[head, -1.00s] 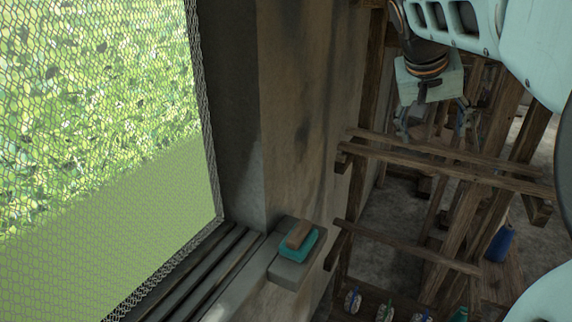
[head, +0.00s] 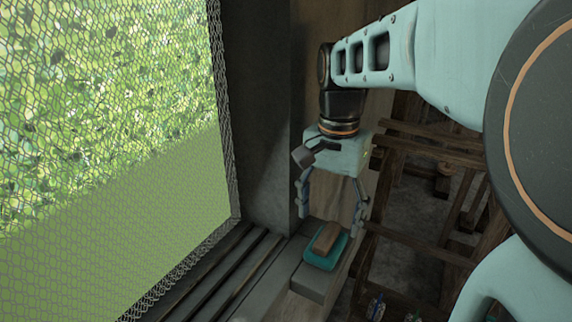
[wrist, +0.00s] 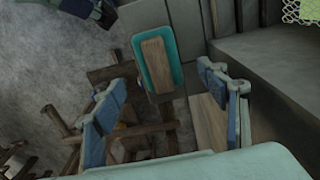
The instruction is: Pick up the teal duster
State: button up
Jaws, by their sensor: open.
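The teal duster (head: 313,255) has a teal pad with a brown wooden block on top. It lies on the end of a grey ledge (head: 310,287) by the window. In the wrist view the duster (wrist: 173,71) shows at upper middle, past the fingertips. My gripper (head: 331,230) is open and empty. In the head view its fingers point down above the duster, apart from it. In the wrist view the two fingers of my gripper (wrist: 165,85) stand to the left and right of the duster in the picture.
A mesh-covered window (head: 120,150) fills the left side, with a grey slatted sill (head: 225,275) below it. A wall post (head: 265,120) stands just behind the ledge. Wooden loom beams (head: 430,145) lie to the right, over a grey floor.

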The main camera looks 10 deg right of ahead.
aim_at(328, 233)
notch_tip(328, 233, down, 6)
jog(key=shift+d+r, duration=0.1)
jog(key=shift+r, duration=0.05)
jog(key=shift+c, duration=0.2)
jog(key=c, duration=1.2)
jog(key=shift+r, duration=0.1)
